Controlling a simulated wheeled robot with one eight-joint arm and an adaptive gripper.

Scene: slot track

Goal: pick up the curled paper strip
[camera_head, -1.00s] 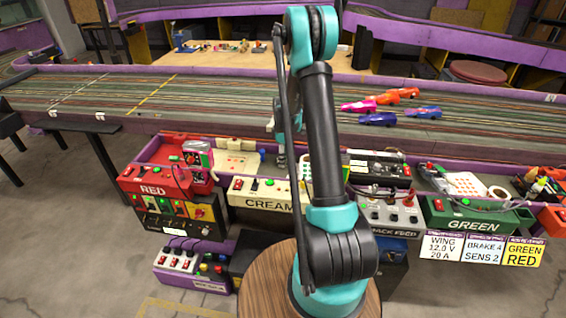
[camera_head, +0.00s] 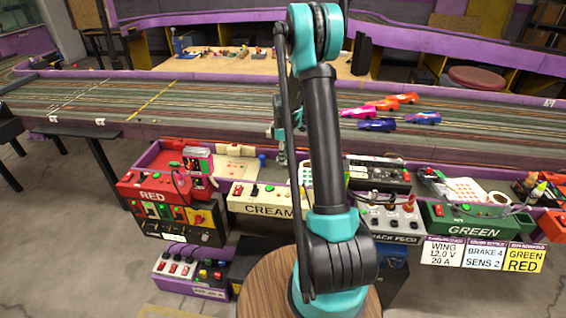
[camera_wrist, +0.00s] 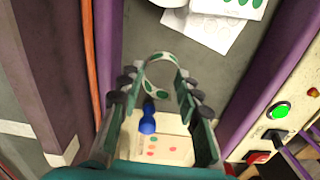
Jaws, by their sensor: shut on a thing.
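The curled paper strip (camera_wrist: 160,56) is a white loop with green dots. In the wrist view it stands between the two fingertips of my gripper (camera_wrist: 157,84), which are closed in on its sides and hold it. In the head view my gripper (camera_head: 282,155) hangs behind my arm, above the purple-edged shelf by the cream box. The strip cannot be made out there.
White sheets with green spots (camera_wrist: 215,28) lie beyond. The cream control box (camera_head: 262,194) and red control box (camera_head: 160,192) line the shelf. Toy cars (camera_head: 377,125) sit on the track.

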